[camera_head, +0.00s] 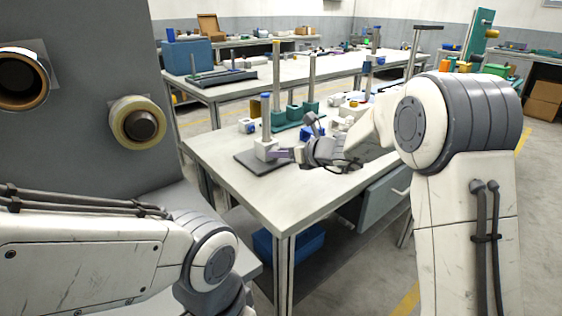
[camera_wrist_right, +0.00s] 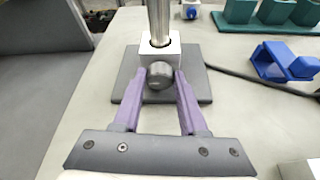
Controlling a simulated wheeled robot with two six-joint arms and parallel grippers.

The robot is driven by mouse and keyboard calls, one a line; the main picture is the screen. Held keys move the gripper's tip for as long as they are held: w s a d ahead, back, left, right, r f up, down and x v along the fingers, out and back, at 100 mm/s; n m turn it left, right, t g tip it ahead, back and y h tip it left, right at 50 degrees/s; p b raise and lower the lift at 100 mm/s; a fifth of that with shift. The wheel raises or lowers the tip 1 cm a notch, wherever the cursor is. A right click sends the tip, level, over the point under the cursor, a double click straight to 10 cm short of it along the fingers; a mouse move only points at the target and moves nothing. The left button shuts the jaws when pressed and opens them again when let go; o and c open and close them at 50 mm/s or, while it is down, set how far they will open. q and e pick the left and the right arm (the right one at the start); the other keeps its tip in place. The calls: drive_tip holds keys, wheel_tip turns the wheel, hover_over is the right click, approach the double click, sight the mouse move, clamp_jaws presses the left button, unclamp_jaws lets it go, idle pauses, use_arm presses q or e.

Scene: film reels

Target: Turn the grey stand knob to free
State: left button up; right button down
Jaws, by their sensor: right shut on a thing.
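The grey stand has a dark base plate (camera_head: 250,161), a white block (camera_head: 266,150) and an upright metal post (camera_head: 265,120). In the right wrist view, the round grey knob (camera_wrist_right: 160,75) sits on the near face of the white block (camera_wrist_right: 172,50). My right gripper (camera_wrist_right: 161,82) has its two purple fingers on either side of the knob, shut on it. In the head view the right gripper (camera_head: 282,154) reaches the block from the right, and the knob is hidden there. My left arm comes in at the lower left; its gripper is out of view.
Green stands with posts (camera_head: 292,115) stand behind the grey stand. A blue part (camera_wrist_right: 284,64) lies to the right of the base plate, near a dark cable (camera_wrist_right: 250,78). The table (camera_head: 240,192) is bare in front of the stand. A grey panel with reels (camera_head: 139,122) stands at left.

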idle(0.3)
drive_tip(key=c, duration=0.7)
unclamp_jaws()
drive_tip(key=shift+c, duration=0.2)
drive_tip(key=p+v, duration=0.1)
drive_tip(key=v, duration=0.9)
drive_tip(key=shift+s+d+r, duration=0.1)
drive_tip(key=shift+s, duration=0.15)
